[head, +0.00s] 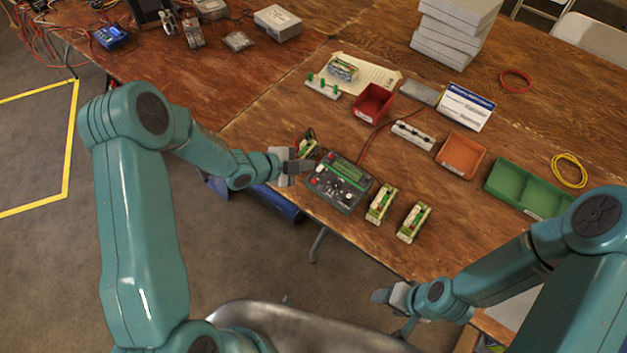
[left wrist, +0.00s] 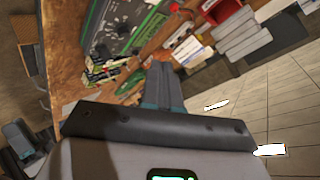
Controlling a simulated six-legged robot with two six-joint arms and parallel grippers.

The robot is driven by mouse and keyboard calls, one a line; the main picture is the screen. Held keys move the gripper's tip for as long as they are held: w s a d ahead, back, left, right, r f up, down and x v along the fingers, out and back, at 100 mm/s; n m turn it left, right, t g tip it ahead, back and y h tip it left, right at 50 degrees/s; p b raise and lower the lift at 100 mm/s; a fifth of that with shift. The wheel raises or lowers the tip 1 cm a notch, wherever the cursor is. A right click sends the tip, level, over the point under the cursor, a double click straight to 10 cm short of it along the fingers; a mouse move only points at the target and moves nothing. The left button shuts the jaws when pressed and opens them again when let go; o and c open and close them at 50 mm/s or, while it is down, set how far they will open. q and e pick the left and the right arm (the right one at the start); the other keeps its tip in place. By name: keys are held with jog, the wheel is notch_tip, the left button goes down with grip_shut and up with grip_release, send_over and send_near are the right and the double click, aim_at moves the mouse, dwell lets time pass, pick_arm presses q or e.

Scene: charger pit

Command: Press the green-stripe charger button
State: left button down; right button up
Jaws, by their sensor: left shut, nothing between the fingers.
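The charger (head: 342,185), a dark box with a green panel, red and white knobs and buttons, lies at the table's near edge. The green-stripe button cannot be singled out at this size. My left gripper (head: 308,166) is shut and empty at the charger's upper left corner; whether it touches is unclear. In the left wrist view its shut fingers (left wrist: 165,84) point up the picture, with a dark and green device, probably the charger (left wrist: 122,28), to their upper left. My right gripper (head: 388,296) hangs off the table's near side, away from the charger; its jaws are too small to judge.
Green-and-white battery packs stand right of the charger (head: 381,204) (head: 413,222), and another (head: 307,145) behind my left gripper. Red (head: 373,103), orange (head: 461,155) and green (head: 527,188) trays lie farther back. A red cable runs behind the charger.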

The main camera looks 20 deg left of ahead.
pick_arm(q)
jog(key=b, duration=0.5)
send_near(321, 178)
jog(key=w+d, duration=0.2)
jog(key=shift+w+d+f, duration=0.3)
jog(key=shift+w+d, duration=0.05)
jog(key=shift+w, duration=0.05)
jog(key=shift+w+f+b, duration=0.15)
jog(key=shift+f+b, duration=0.15)
jog(key=shift+f, duration=0.05)
jog(key=shift+r, duration=0.1)
dwell(0.8)
jog(key=shift+d+f+b, duration=0.1)
jog(key=shift+f+b, duration=0.4)
jog(key=shift+b, duration=0.1)
jog(key=shift+f+b, duration=0.35)
jog(key=shift+b, duration=0.2)
dwell(0.4)
jog(key=shift+r, duration=0.1)
jog(key=shift+r+p, duration=0.35)
jog(key=shift+r, duration=0.35)
